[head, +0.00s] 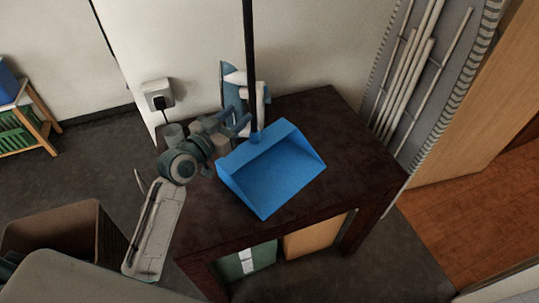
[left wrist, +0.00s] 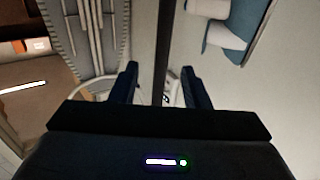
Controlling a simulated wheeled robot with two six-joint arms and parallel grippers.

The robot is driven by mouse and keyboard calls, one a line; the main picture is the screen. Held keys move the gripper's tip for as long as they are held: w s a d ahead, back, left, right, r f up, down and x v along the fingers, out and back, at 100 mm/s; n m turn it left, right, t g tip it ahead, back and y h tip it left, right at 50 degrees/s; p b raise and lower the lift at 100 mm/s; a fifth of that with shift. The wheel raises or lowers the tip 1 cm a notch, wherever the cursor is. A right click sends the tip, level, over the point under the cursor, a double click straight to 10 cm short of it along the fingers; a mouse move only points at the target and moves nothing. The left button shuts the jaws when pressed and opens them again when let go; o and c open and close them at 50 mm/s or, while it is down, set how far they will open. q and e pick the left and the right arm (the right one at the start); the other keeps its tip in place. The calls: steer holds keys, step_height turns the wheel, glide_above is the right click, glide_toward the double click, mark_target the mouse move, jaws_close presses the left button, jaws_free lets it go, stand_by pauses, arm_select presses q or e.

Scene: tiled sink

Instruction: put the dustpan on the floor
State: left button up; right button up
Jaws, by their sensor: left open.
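The blue dustpan (head: 273,172) sits on the dark wooden table (head: 345,150) with its open side toward the front. Its long black handle (head: 249,60) stands upright from its back edge. My left gripper (head: 243,124) is at the lower part of the handle, just behind the pan. In the left wrist view the gripper (left wrist: 160,86) is open, and the handle (left wrist: 162,45) appears between its two fingers. Whether a finger touches the handle cannot be told. My right gripper is not in view.
A blue-and-white object (head: 232,85) stands behind the handle by the wall. A plugged socket (head: 158,95) is on the wall. A green box (head: 247,262) and an orange box (head: 310,238) are under the table. Bare dark floor (head: 400,260) shows right of the table.

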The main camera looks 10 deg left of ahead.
mark_target(250, 105)
arm_select(q)
steer(key=shift+x, duration=1.15)
steer(key=shift+w+d+f+p, duration=0.15)
steer(key=shift+w+p, duration=0.2)
steer(key=shift+w, duration=0.3)
steer(key=p+x, duration=0.1)
steer(key=x, duration=0.2)
steer(key=shift+w+f, duration=0.15)
steer(key=shift+w, duration=0.15)
steer(key=shift+w+d+f, duration=0.1)
steer(key=shift+w+d, duration=0.1)
steer(key=shift+w, duration=0.1)
steer(key=shift+s, duration=0.1)
steer(key=shift+c, duration=0.2)
jaws_close()
